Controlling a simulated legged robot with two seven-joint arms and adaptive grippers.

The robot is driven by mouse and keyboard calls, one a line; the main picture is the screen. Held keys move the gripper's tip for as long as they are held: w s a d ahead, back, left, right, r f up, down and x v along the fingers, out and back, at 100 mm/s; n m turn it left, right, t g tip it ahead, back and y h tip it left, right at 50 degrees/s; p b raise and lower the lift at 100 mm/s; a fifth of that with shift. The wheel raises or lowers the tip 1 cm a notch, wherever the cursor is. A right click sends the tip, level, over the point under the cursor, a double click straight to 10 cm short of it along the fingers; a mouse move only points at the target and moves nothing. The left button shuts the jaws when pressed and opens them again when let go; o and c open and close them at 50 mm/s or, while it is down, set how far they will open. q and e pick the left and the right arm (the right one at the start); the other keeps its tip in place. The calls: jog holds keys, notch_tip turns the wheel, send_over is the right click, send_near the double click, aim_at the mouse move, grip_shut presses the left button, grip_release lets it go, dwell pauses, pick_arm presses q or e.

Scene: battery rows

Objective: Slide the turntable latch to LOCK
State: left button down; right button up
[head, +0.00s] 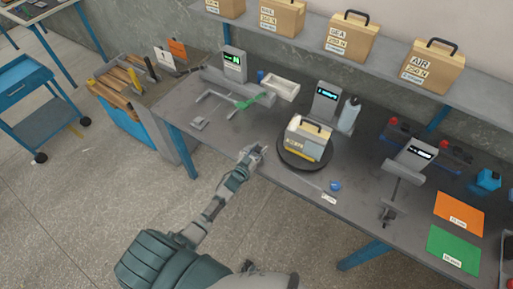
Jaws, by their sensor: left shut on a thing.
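The turntable is a round black disc (287,165) near the table's front edge, with a cream and yellow battery case (306,138) with a dark handle on it. My left gripper (257,152) is at the front edge, just left of the disc. It is shut on a small part, apparently the turntable latch, which its fingers hide. A thin line runs along the front edge from near the gripper to a small white label (329,198); its text is too small to read. A blue knob (335,185) sits beside the label. My right gripper is not in view.
The grey table (225,133) carries a display unit (325,103), a bottle (349,114), a white tray (281,88) and a clamp stand (391,203). Orange (459,214) and green (453,250) mats lie at right. A shelf with labelled cases (436,66) runs behind.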

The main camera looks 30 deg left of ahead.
pick_arm(q)
jog(key=c, duration=0.8)
grip_release()
jog(key=shift+d, duration=0.25)
jog(key=s, duration=1.2)
jog(key=shift+a, duration=0.45)
jog(key=shift+f, duration=0.1)
